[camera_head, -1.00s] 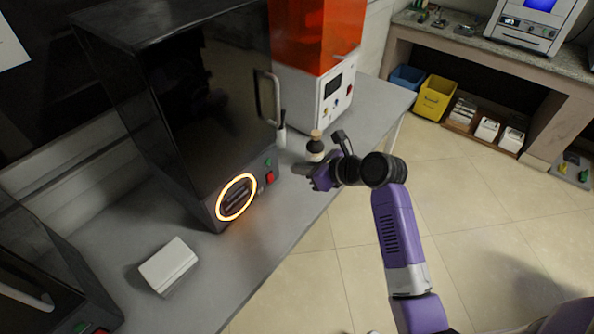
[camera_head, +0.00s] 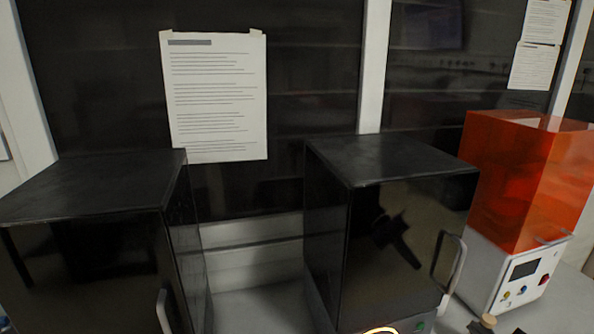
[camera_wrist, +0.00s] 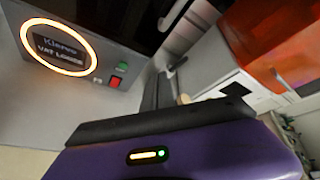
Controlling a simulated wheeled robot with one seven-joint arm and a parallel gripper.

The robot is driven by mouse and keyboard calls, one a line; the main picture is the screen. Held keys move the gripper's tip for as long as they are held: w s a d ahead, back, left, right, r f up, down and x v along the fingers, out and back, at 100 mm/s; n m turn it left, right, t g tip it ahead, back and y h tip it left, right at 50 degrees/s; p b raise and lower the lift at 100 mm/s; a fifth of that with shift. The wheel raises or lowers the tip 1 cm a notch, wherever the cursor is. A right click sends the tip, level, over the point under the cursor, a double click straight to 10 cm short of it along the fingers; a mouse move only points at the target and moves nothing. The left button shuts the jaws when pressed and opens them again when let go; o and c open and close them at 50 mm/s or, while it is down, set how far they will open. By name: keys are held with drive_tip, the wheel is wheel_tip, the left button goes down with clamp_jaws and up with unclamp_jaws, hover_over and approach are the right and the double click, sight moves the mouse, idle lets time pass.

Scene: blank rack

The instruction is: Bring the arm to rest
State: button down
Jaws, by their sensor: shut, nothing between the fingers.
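My gripper (camera_wrist: 157,92) shows in the wrist view, its dark fingers closed together above the purple wrist housing, with nothing seen between them. Beyond the fingers are the front panel of a black machine with a glowing orange ring (camera_wrist: 57,47) and, at the right, a white and orange unit. The arm's full pose is hidden.
Two black box machines stand on the bench in the head view, one at left (camera_head: 95,185) and one in the middle (camera_head: 395,165). The orange-topped white unit (camera_head: 510,265) stands at right. A bottle's tan cap (camera_head: 487,321) shows at the bottom edge. A paper sheet (camera_head: 216,95) hangs behind.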

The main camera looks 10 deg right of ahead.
drive_tip(key=s+a+n+y+b, duration=0.1)
drive_tip(key=s+a+n, duration=1.2)
drive_tip(key=s, duration=0.3)
drive_tip(key=s+a+n+t+y+b, duration=0.1)
drive_tip(key=s+a+n+y, duration=0.1)
drive_tip(key=s+a+n, duration=1.2)
drive_tip(key=shift+s+a+r+n+t, duration=0.3)
drive_tip(key=shift+s+n, duration=0.6)
drive_tip(key=shift+n, duration=0.1)
